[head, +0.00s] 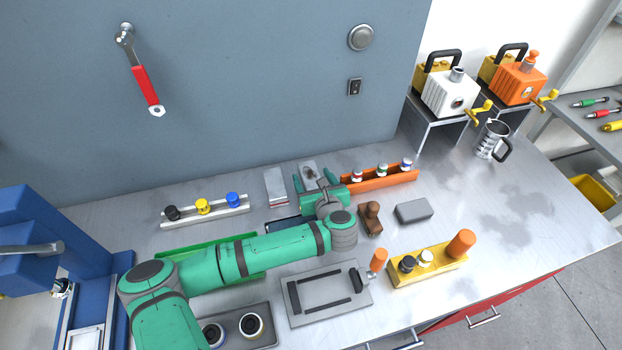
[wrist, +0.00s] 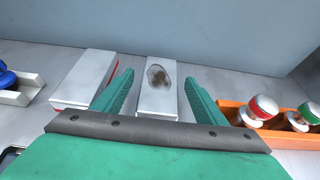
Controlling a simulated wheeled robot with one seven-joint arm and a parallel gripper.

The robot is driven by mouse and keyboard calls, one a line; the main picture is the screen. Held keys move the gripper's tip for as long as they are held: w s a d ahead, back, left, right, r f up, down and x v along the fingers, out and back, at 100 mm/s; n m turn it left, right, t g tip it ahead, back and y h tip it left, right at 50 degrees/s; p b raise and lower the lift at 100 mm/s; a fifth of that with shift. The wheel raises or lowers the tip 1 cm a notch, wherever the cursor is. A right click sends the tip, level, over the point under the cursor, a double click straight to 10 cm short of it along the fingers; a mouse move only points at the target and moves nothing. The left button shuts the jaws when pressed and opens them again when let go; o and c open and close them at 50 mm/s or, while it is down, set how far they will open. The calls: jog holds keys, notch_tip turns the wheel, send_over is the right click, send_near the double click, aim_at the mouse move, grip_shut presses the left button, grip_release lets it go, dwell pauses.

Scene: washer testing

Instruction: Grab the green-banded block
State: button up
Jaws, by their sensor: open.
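No green band shows clearly on any block. A pale block with a dark round stain (wrist: 157,102) lies ahead of my gripper (wrist: 158,82), between the lines of its two green fingers in the wrist view. It also shows in the head view (head: 308,166), partly behind the gripper (head: 316,181). A pale block with a red band along its lower edge (wrist: 84,78) lies left of the fingers; it also shows in the head view (head: 275,182). My gripper is open and empty, low over the bench.
An orange rack (head: 385,181) with banded bottles stands close right of the gripper. A rail with black, yellow and blue knobs (head: 205,214) lies left. A brown block (head: 370,220) and grey block (head: 414,211) lie nearer. The wall (head: 270,90) rises behind.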

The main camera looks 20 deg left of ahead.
jog(key=c, duration=1.6)
